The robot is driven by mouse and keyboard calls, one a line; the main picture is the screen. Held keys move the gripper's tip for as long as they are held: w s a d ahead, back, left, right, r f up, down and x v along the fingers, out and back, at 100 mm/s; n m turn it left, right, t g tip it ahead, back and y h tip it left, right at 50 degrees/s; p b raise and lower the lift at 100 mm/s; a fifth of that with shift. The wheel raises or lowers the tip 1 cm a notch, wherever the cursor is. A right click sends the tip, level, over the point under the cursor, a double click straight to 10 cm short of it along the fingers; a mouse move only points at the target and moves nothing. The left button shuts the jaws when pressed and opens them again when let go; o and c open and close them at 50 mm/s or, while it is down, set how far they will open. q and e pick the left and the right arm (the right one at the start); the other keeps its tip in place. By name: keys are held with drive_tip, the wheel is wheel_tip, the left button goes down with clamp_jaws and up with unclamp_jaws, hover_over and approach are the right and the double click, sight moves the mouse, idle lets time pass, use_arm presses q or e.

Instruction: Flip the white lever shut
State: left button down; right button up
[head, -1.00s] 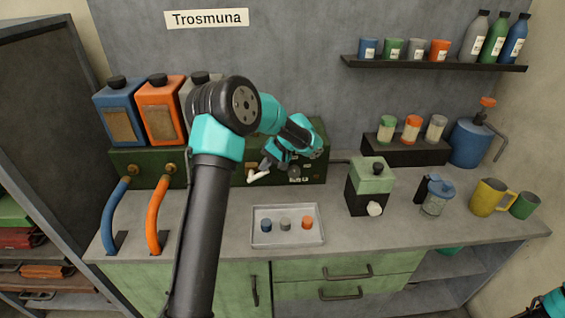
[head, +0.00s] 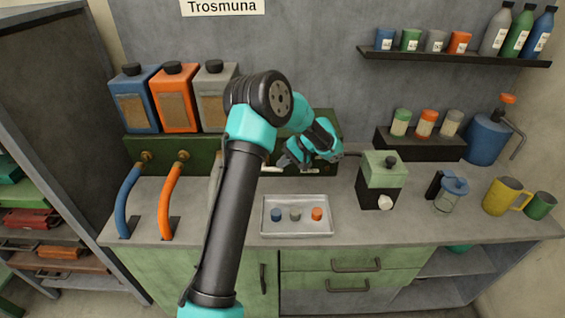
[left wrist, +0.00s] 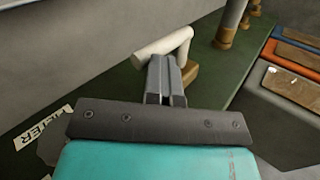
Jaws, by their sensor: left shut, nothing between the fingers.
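The white lever (head: 271,169) shows at the front of the dark green box on the counter, partly hidden by my left arm. In the left wrist view the white lever (left wrist: 163,44) is a bent rod on a brass fitting (left wrist: 190,76), beside a green panel (left wrist: 110,95). My left gripper (left wrist: 165,62) is shut and empty, its tips right at the inside of the lever's bend. I cannot tell whether they touch it. In the head view my left gripper (head: 285,163) is mostly hidden by its own wrist. My right gripper is not in view.
A metal tray (head: 296,230) with three small coloured pieces lies in front. Blue (head: 130,198) and orange (head: 171,200) hoses arch at the left. Three canisters stand on the green box. A green grinder (head: 381,180) stands to the right. The counter front is mostly clear.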

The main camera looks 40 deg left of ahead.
use_arm(q)
drive_tip(key=shift+d+f, duration=0.15)
drive_tip(key=shift+f, duration=0.05)
drive_tip(key=w+v, duration=0.1)
drive_tip(key=v, duration=1.1)
drive_tip(key=shift+f, duration=0.2)
idle(0.3)
